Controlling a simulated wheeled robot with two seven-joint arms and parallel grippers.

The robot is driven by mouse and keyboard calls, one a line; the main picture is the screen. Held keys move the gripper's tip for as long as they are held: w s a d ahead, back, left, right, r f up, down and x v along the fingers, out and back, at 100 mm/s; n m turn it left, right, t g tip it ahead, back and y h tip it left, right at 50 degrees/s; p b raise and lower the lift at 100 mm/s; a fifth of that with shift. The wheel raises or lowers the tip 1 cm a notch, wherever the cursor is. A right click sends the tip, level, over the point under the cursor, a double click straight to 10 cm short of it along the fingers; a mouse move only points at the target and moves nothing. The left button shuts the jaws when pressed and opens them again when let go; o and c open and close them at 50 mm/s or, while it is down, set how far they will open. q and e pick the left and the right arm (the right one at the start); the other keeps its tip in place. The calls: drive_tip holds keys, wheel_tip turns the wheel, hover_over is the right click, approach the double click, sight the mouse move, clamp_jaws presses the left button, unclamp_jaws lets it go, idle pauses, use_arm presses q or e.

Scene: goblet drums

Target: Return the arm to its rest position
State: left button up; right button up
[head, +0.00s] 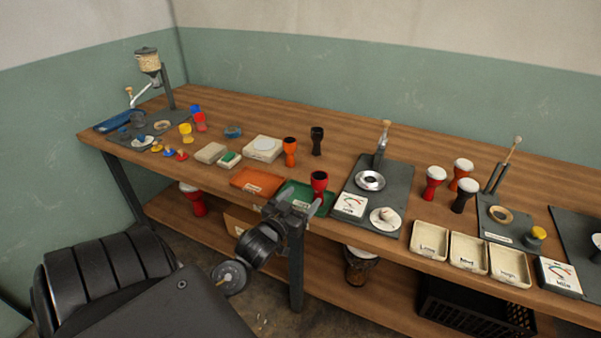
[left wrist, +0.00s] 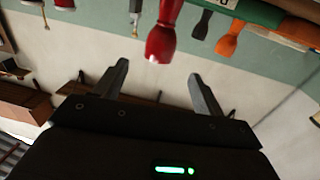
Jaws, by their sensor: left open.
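My left gripper (head: 291,208) is in front of the table's front edge, below the green tray. It also shows in the left wrist view (left wrist: 158,72), where its two fingers are spread apart with nothing between them. A red goblet drum (head: 319,181) stands on the green tray (head: 296,193), just behind and above the gripper. In the left wrist view, which looks upside down, the red drum (left wrist: 163,36) is beyond the fingertips and apart from them. My right gripper is not in view.
An orange tray (head: 257,181) lies left of the green tray. A dark mat with a gauge (head: 349,205) is to the right. White bins (head: 430,241) line the front edge farther right. Drums stand on the lower shelf. Floor space in front is free.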

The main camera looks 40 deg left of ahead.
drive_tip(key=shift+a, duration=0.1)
use_arm(q)
drive_tip(key=s+d+f+m+g+h, duration=0.25)
drive_tip(key=s+d+f+g, duration=0.6)
drive_tip(key=f, duration=0.45)
drive_tip(key=s+d+f+m+g+h, duration=0.1)
drive_tip(key=s+d+f+g, duration=0.15)
drive_tip(key=s+d, duration=0.4)
drive_tip(key=s+d+f+m+g+h, duration=0.1)
drive_tip(key=s+d+g, duration=0.25)
drive_tip(key=s, duration=0.55)
wheel_tip(320, 180, down, 26)
drive_tip(key=s+a+f+g, duration=0.2)
drive_tip(key=s+a+f, duration=0.1)
drive_tip(key=s+f, duration=1.3)
drive_tip(key=shift+s+a, duration=0.15)
drive_tip(key=shift+s, duration=0.5)
